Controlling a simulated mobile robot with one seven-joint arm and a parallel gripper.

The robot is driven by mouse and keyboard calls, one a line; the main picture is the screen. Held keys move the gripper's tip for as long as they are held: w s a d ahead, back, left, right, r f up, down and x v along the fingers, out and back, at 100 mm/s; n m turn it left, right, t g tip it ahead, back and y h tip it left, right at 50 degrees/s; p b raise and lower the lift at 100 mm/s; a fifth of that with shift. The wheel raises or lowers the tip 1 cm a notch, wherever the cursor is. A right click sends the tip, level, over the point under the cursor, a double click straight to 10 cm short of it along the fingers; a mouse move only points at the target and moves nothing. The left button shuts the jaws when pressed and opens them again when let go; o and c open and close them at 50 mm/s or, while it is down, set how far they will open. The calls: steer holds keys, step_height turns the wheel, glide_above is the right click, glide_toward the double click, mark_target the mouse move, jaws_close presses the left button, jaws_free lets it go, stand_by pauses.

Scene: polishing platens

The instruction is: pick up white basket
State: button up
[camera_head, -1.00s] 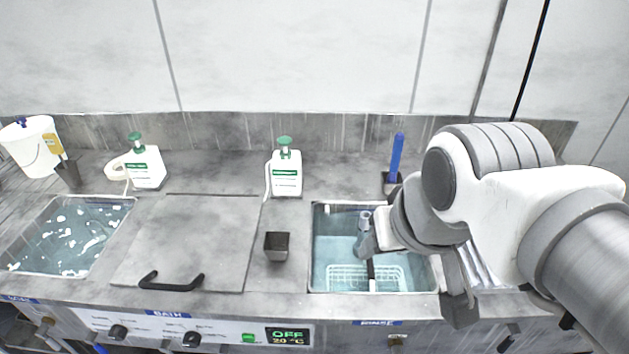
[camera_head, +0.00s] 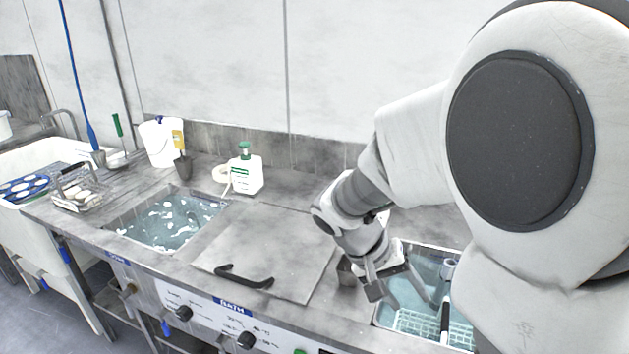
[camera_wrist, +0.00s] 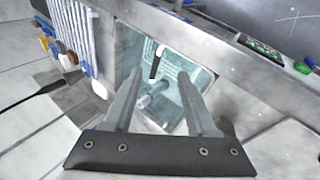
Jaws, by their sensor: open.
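The white basket (camera_head: 433,326) is a wire-grid basket sitting in the water of the rinse basin (camera_head: 391,251), with an upright black handle (camera_head: 445,313). My arm hides part of the basin in the head view. In the wrist view the basket (camera_wrist: 176,84) shows beyond my fingers, and its black handle with a pale top (camera_wrist: 156,62) stands between and beyond the fingertips. My gripper (camera_head: 402,292) is open and empty, above the left part of the basin and apart from the basket.
A grey nozzle (camera_head: 448,268) hangs over the basin and lies between my fingers in the wrist view (camera_wrist: 153,96). A lidded bath (camera_head: 268,250) with a black handle is to the left. A bottle (camera_head: 246,174) and a white bucket (camera_head: 160,142) stand behind.

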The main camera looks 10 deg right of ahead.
mark_target(444, 316)
steer(key=w+d+f+h+b, duration=0.3)
steer(key=w+f+h, duration=0.25)
steer(key=f, duration=0.35)
steer(key=shift+y, duration=0.25)
steer(key=x, duration=0.8)
steer(key=b+x, duration=0.1)
steer(key=x, duration=0.3)
steer(key=shift+w+f, duration=0.35)
steer(key=x, duration=0.4)
steer(key=shift+s+a+f+b, duration=0.1)
steer(key=shift+s+f+b, duration=0.25)
steer(key=shift+s+b, duration=0.05)
steer(key=shift+d+f, duration=0.2)
steer(key=shift+d, duration=0.2)
jaws_close()
steer(key=shift+r, duration=0.1)
